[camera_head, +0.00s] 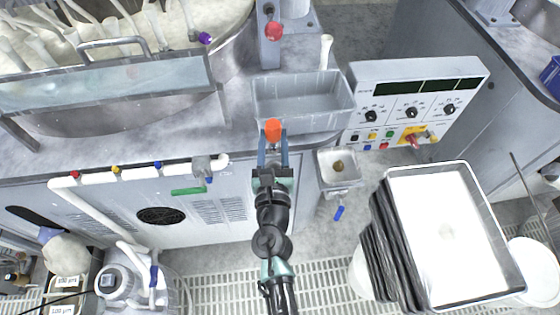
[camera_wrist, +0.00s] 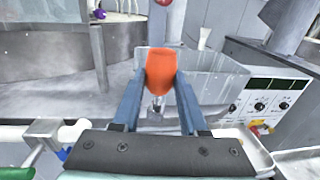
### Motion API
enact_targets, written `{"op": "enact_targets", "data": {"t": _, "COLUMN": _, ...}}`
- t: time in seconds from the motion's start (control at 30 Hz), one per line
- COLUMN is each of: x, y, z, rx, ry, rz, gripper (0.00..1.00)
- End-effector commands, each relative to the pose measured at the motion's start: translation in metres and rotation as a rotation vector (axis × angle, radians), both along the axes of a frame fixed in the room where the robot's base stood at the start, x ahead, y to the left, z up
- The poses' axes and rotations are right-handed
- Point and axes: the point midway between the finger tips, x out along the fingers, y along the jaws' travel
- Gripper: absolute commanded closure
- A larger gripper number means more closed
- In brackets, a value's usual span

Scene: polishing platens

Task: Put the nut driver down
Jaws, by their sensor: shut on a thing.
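The nut driver (camera_head: 273,131) shows as an orange handle between the fingertips of my gripper (camera_head: 272,150). In the wrist view the orange handle (camera_wrist: 160,72) stands between the two blue-grey fingers of my gripper (camera_wrist: 160,88). My gripper is shut on the handle. A bit of metal shows below the handle in the wrist view; the tool's lower end is hard to make out. In the head view the handle overlaps the front left edge of a grey open bin (camera_head: 310,122). I cannot tell its height above the surface.
A control panel (camera_head: 378,83) with knobs and displays stands right of the bin. A small metal basin (camera_head: 338,181) is mounted in front. A white-lined tray (camera_head: 448,232) lies at the lower right. A large round tub with white bottles and a clear guard (camera_head: 105,85) fills the upper left.

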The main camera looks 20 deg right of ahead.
Motion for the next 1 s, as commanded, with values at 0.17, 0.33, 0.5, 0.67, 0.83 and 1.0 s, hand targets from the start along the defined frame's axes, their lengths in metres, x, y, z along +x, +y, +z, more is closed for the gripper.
{"op": "enact_targets", "data": {"t": 0.17, "x": 0.000, "y": 0.000, "z": -0.030, "rx": -0.001, "ry": -0.002, "rz": -0.001, "gripper": 1.00}}
{"op": "enact_targets", "data": {"t": 0.33, "x": 0.000, "y": 0.000, "z": -0.041, "rx": 0.000, "ry": -0.001, "rz": -0.001, "gripper": 1.00}}
{"op": "enact_targets", "data": {"t": 0.5, "x": 0.000, "y": 0.000, "z": -0.065, "rx": 0.000, "ry": -0.001, "rz": -0.001, "gripper": 1.00}}
{"op": "enact_targets", "data": {"t": 0.67, "x": 0.000, "y": 0.000, "z": -0.071, "rx": -0.001, "ry": -0.003, "rz": -0.001, "gripper": 1.00}}
{"op": "enact_targets", "data": {"t": 0.83, "x": 0.000, "y": 0.000, "z": -0.070, "rx": 0.000, "ry": -0.003, "rz": -0.001, "gripper": 1.00}}
{"op": "enact_targets", "data": {"t": 1.0, "x": 0.000, "y": 0.000, "z": -0.074, "rx": 0.000, "ry": -0.002, "rz": -0.001, "gripper": 1.00}}
